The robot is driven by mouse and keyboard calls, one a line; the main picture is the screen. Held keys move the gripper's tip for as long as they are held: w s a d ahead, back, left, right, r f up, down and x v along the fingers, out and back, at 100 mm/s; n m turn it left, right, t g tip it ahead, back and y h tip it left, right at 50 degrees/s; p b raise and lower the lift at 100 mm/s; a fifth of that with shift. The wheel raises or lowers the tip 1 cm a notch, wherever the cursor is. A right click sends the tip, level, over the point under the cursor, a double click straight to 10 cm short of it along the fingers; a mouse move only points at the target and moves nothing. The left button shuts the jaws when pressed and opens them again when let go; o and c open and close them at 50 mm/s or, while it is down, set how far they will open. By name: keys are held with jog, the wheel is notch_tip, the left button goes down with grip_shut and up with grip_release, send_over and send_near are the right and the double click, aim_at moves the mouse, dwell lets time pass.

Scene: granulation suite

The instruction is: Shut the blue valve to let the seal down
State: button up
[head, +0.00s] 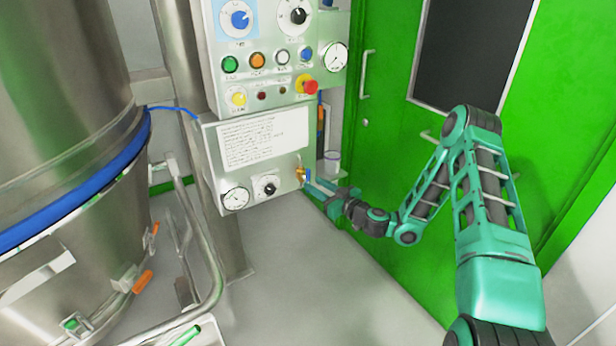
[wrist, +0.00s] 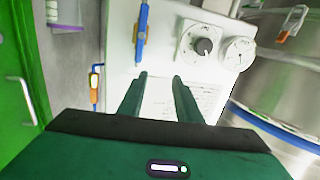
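The blue valve (head: 307,175) is a small brass fitting with a blue lever, at the lower right of the grey panel box. In the wrist view its blue lever (wrist: 141,32) runs nearly up and down the picture, beyond and slightly left of my fingertips. My gripper (wrist: 160,76) is open, with two dark green fingers apart and nothing between them. In the head view my gripper (head: 314,187) is close to the valve, at its lower right. I cannot tell there whether it touches the lever.
The box (head: 210,165) bears a gauge (head: 235,198), a black knob (head: 268,185) and a printed sheet (head: 262,140). A button panel (head: 220,95) is above it. A clear container (head: 332,160) is behind my gripper. A steel vessel (head: 75,130) stands left; a green door (head: 390,100) is right.

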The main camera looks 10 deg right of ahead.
aim_at(310, 175)
jog(key=w, duration=0.2)
jog(key=w+f+m+t+h, duration=0.1)
jog(key=w, duration=0.1)
jog(key=w+d+f+m+h, duration=0.1)
jog(key=w, duration=0.1)
jog(key=shift+w+f+t, duration=0.25)
jog(key=shift+t, duration=0.05)
jog(key=shift+x, duration=2.5)
jog(key=shift+d+f, duration=0.1)
jog(key=shift+d, duration=0.1)
grip_shut()
